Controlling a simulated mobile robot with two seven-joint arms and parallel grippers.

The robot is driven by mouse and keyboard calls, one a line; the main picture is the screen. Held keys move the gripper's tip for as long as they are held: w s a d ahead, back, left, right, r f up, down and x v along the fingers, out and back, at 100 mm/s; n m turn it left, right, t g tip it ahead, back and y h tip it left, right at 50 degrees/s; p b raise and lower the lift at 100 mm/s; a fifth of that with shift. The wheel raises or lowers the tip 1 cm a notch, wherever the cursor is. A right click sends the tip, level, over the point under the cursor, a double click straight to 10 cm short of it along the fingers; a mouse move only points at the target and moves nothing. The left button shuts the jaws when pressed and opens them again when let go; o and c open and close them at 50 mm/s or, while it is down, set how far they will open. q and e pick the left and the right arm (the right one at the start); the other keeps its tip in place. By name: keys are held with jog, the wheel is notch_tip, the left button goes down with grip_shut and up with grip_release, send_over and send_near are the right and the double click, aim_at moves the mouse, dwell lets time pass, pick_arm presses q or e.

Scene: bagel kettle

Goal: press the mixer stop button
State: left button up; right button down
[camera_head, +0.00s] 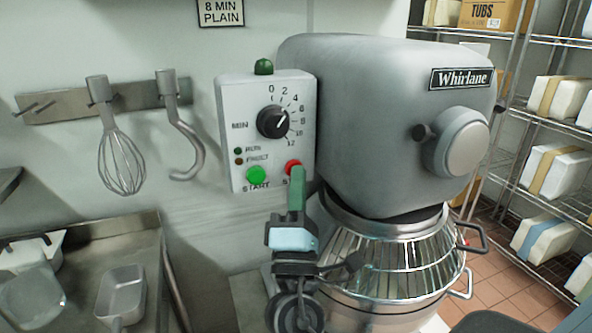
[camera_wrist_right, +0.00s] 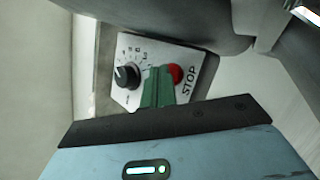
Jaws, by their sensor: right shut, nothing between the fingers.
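The red stop button (camera_head: 293,166) is at the lower right of the mixer's light grey control box (camera_head: 235,110), right of the green start button (camera_head: 256,175). The red button also shows in the right wrist view (camera_wrist_right: 175,74), beside the word STOP. My right gripper (camera_head: 297,172) is shut and empty, its green fingers pointing up at the stop button. In the head view its tips overlap the button's lower part; in the right wrist view they (camera_wrist_right: 158,75) appear just beside it. I cannot tell whether they touch. My left gripper is not in view.
The large grey mixer (camera_head: 365,110) and its caged bowl (camera_head: 385,260) stand right of my right gripper. A whisk (camera_head: 121,160) and a dough hook (camera_head: 185,140) hang on the wall at left. A sink counter is at lower left; shelves are at right.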

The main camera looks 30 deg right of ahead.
jog(key=shift+s, duration=0.15)
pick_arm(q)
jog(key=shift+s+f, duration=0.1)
pick_arm(e)
jog(key=shift+s+a, duration=0.2)
jog(key=shift+s, duration=0.55)
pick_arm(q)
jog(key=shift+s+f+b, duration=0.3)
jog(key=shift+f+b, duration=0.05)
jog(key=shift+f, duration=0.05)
pick_arm(e)
jog(key=s, duration=0.2)
jog(key=s+a, duration=0.1)
jog(key=s, duration=0.1)
jog(key=shift+s+a, duration=0.1)
jog(key=shift+s, duration=0.25)
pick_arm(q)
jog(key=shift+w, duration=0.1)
